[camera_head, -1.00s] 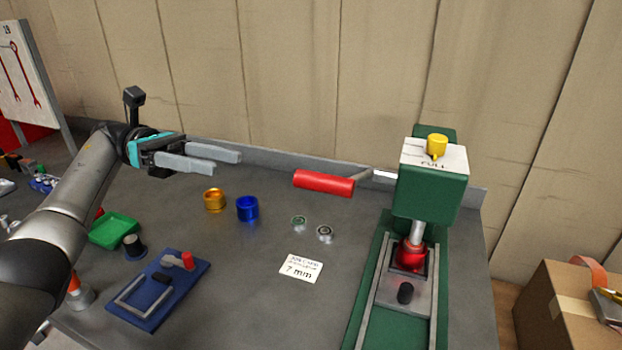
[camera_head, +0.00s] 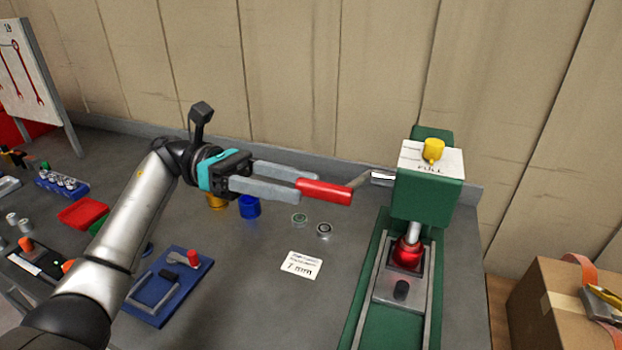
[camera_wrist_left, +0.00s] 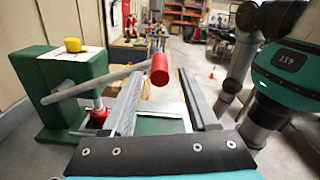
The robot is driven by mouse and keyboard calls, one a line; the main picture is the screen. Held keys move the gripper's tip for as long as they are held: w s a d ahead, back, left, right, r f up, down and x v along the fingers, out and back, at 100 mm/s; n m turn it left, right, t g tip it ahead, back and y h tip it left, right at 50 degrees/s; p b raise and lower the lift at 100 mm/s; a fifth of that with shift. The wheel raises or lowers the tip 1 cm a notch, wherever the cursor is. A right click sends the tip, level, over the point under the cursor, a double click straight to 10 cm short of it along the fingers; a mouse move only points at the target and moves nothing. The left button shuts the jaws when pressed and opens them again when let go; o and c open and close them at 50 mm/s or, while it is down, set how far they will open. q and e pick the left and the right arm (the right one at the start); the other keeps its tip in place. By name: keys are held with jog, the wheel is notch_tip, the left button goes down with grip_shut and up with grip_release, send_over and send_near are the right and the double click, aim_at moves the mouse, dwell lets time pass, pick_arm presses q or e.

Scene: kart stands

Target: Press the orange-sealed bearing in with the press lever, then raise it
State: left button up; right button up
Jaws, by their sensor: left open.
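The green press (camera_head: 428,192) stands at the right of the bench. Its lever sticks out left and ends in a red handle (camera_head: 326,191), level with the press head. A red ring-shaped part (camera_head: 407,254) sits on the press bed under the ram. I cannot make out an orange seal; any bearing there is hidden. My left gripper (camera_head: 307,185) is open, its fingertips at the handle's left end. In the left wrist view the handle (camera_wrist_left: 160,69) shows between and just beyond the two fingers, with no clear grip. My right gripper is not in view.
A green-ringed bearing (camera_head: 299,219) and a grey one (camera_head: 324,230) lie near a "7 mm" card (camera_head: 301,265). A blue fixture (camera_head: 170,286) is at front left. A cardboard box (camera_head: 560,310) is at right.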

aim_at(336, 195)
pick_arm(q)
jog(key=shift+x, duration=1.6)
grip_shut()
